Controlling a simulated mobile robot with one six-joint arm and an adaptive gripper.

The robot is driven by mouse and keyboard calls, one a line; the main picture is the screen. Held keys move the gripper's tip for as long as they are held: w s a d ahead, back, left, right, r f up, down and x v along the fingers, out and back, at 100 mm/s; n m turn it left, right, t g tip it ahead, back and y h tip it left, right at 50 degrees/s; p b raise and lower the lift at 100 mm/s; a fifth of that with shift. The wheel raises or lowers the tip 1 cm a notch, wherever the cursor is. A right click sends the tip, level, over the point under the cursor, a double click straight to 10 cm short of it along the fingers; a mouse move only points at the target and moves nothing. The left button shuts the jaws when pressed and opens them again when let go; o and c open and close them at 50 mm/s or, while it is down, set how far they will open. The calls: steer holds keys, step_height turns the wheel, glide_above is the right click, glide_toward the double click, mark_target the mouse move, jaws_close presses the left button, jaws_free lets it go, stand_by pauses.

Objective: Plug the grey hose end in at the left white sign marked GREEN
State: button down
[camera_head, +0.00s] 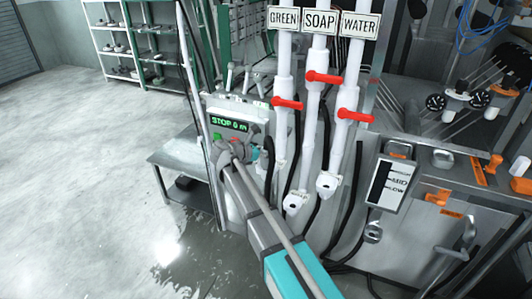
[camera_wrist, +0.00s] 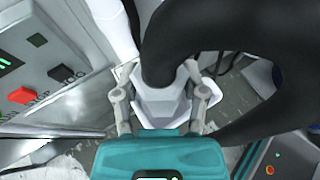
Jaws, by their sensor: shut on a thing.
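The white sign marked GREEN (camera_head: 283,18) is the leftmost of three signs in the head view. A white pipe (camera_head: 284,65) runs down below it, with a red lever (camera_head: 288,103). Its lower end is partly hidden near my wrist. In the wrist view, my gripper (camera_wrist: 160,88) is shut on the grey hose end (camera_wrist: 160,107), with a finger on either side. A thick black hose (camera_wrist: 190,35) rises from it and bends down at the right. A white pipe (camera_wrist: 112,25) shows at the upper left, apart from the hose end. In the head view my wrist hides the grip.
Signs SOAP (camera_head: 320,21) and WATER (camera_head: 359,24) mark neighbouring white pipes with red levers. A control panel (camera_head: 230,123) reading STOP stands left of the pipes. A low metal table (camera_head: 180,155) is further left. Black hoses hang among the pipes. Open floor (camera_head: 80,180) lies left.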

steer(key=shift+f+b, duration=0.45)
steer(key=shift+f, duration=0.15)
steer(key=shift+c, duration=0.3)
jaws_free()
steer(key=shift+r, duration=0.2)
